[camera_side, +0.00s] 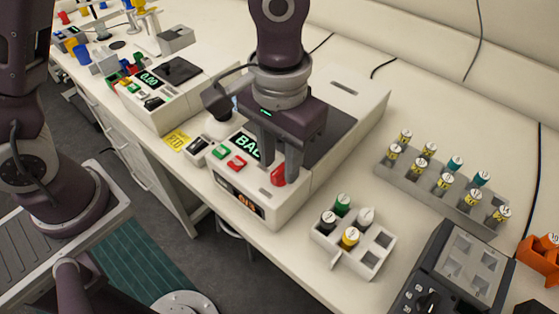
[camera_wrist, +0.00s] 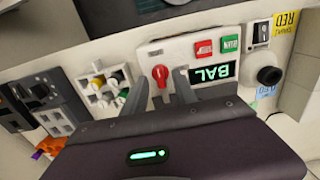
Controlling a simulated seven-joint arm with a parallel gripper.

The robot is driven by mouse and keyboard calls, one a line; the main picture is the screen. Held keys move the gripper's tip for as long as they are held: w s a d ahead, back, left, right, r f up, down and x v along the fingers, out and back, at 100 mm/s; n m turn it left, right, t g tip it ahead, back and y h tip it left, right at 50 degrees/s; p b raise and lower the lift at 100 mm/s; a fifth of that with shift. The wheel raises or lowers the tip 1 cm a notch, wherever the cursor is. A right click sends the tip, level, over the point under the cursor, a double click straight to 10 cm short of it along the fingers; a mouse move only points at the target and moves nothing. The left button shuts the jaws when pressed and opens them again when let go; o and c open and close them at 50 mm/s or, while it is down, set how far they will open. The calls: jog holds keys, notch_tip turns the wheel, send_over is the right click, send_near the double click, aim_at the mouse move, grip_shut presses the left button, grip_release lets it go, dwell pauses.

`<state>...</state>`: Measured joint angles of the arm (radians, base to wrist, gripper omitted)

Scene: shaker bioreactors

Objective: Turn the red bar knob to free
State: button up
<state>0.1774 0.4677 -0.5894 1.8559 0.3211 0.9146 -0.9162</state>
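The red bar knob (camera_side: 278,177) is on the top panel of a white shaker unit (camera_side: 345,108), near its front right corner. It also shows in the wrist view (camera_wrist: 161,75), with its bar running roughly up and down the picture. My gripper (camera_side: 279,165) points down over the panel with its two fingers apart. In the wrist view my gripper (camera_wrist: 162,80) has one finger on each side of the knob, with gaps visible, so nothing is gripped. I cannot tell the exact fingertip height.
Beside the knob are a green display (camera_wrist: 211,73) reading BAL, a red button (camera_wrist: 203,48) and a green button (camera_wrist: 230,43). A white rack (camera_side: 372,262) with several capped bottles stands to the right. A grey rack (camera_side: 408,180) and a dark device (camera_side: 418,275) are farther right.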

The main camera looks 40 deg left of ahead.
jog(key=shift+f, duration=0.7)
grip_shut()
jog(key=shift+m, duration=0.3)
jog(key=m, duration=0.3)
jog(key=shift+r+m, duration=0.1)
jog(key=shift+m, duration=0.3)
jog(key=m, duration=0.4)
jog(key=shift+m, duration=0.3)
jog(key=m, duration=0.4)
jog(key=shift+m, duration=2.4)
